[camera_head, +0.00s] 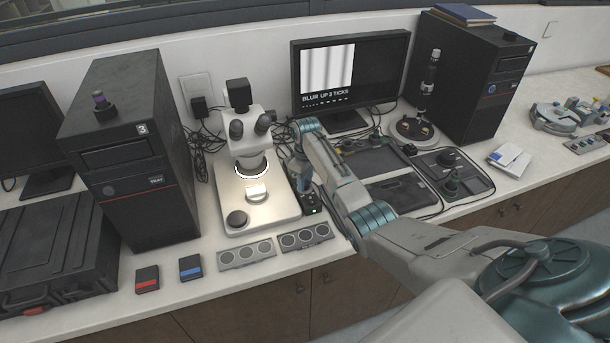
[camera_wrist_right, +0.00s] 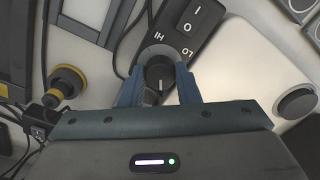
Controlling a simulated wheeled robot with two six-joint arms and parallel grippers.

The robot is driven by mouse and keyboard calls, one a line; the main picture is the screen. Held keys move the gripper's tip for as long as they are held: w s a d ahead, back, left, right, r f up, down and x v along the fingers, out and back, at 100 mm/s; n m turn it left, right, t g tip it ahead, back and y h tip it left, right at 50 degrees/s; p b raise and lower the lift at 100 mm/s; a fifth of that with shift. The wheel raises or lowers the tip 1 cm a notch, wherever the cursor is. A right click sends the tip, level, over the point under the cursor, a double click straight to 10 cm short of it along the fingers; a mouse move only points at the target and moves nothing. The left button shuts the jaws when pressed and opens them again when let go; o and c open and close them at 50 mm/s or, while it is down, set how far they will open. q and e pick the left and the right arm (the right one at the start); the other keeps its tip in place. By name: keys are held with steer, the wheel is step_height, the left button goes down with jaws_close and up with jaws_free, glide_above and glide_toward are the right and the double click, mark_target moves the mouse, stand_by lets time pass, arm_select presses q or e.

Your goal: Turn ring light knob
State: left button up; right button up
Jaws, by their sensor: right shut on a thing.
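The black round knob (camera_wrist_right: 159,73) has a pale pointer line. My right gripper (camera_wrist_right: 159,70) is shut on the knob, one blue finger on each side; in the head view the gripper (camera_head: 302,180) hides the knob. The ring light (camera_head: 252,171) glows white under the microscope head. My left gripper is not in view.
The white microscope (camera_head: 246,140) stands close left of my right gripper. Grey blocks with round recesses (camera_head: 246,254) lie at the front. Dark trays (camera_head: 398,193) and cables lie to the right.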

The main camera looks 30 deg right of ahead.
mark_target(306, 182)
steer(key=m+p, duration=0.2)
steer(key=m, duration=0.1)
steer(key=shift+r+m, duration=0.25)
steer(key=shift+m, duration=0.05)
steer(key=shift+f+m+p, duration=0.1)
steer(key=shift+m+p, duration=1.05)
steer(key=shift+m, duration=0.65)
steer(key=o, duration=1)
steer(key=shift+d+r+b, duration=0.15)
steer(key=shift+r+b, duration=1.45)
steer(key=shift+r, duration=3.75)
